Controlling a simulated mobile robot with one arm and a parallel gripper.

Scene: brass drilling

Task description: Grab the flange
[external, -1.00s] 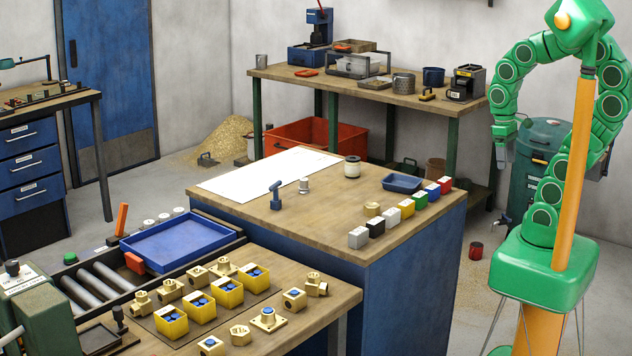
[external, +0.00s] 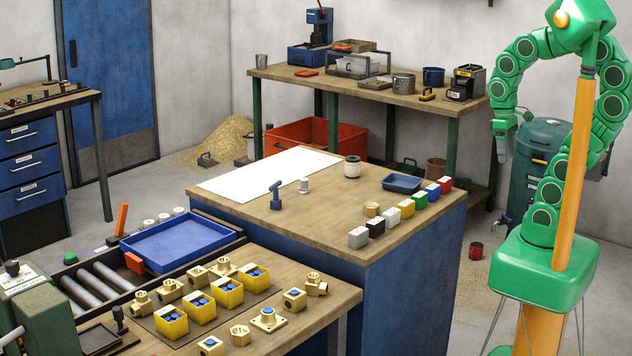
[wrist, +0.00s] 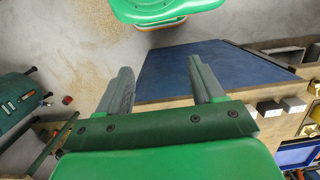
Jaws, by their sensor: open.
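Brass flange-like pieces lie on the front wooden bench. One with a square base and a blue centre (external: 268,319) sits near the bench's front edge. Another with a square base (external: 223,266) sits farther back beside the yellow boxes. I cannot tell which one the task names. My gripper (external: 503,150) hangs at the right, beyond the blue-sided workbench and far from the brass pieces. In the wrist view my gripper (wrist: 162,85) has its two fingers spread wide with nothing between them. No flange can be made out in the wrist view.
The blue-sided workbench (external: 330,225) stands between my gripper and the front bench. It carries a white sheet (external: 265,172), a blue tray (external: 402,183) and a row of coloured blocks. Yellow boxes (external: 201,308) and several brass fittings crowd the front bench. A green drum (external: 540,160) stands behind my arm.

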